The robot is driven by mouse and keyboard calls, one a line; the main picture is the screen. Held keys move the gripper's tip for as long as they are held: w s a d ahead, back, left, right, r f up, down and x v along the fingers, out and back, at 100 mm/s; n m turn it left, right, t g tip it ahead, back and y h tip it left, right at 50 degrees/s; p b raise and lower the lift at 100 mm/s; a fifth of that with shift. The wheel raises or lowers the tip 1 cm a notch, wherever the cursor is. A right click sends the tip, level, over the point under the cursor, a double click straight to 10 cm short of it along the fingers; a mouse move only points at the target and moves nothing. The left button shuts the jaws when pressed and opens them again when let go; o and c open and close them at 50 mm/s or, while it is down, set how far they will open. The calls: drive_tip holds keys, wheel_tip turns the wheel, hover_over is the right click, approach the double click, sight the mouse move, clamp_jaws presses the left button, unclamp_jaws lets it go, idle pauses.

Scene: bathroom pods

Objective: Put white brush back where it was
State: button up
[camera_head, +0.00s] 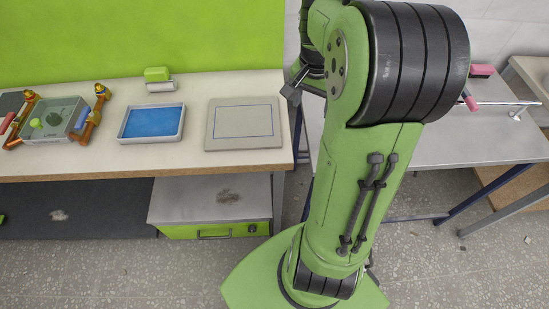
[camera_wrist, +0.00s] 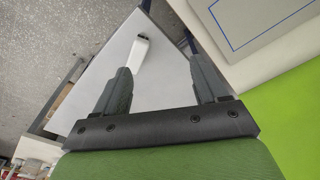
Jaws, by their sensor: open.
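A slim white object, which looks like the white brush (camera_wrist: 137,55), lies on a grey table top in the wrist view. A small dark part shows near its far end. My gripper (camera_wrist: 160,64) is open and empty, with its fingers spread wide. The white object shows beyond the fingertips, nearer the left finger; I cannot tell how high the fingers are above it. In the head view my arm covers the middle of the grey table (camera_head: 440,150), and I cannot make out the white object there.
On the left table stand a flat board with a blue outline (camera_head: 243,123), a blue-filled tray (camera_head: 152,123), a green-and-white roller (camera_head: 159,79) and a grey-green box (camera_head: 52,121) with orange-brown figures. A pink-tipped item (camera_head: 470,101) and a metal rail (camera_head: 508,104) are on the grey table.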

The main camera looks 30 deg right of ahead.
drive_tip(key=s+a+r+n+t, duration=0.2)
drive_tip(key=s+a+n, duration=0.4)
drive_tip(key=a, duration=0.3)
drive_tip(key=s+a+r+n+t+y, duration=0.1)
drive_tip(key=s+a+r+n+t, duration=0.2)
drive_tip(key=s+a+n, duration=0.3)
drive_tip(key=a, duration=0.4)
drive_tip(key=shift+a+r+n, duration=0.25)
drive_tip(key=shift+r+n, duration=0.05)
drive_tip(key=shift+w, duration=0.1)
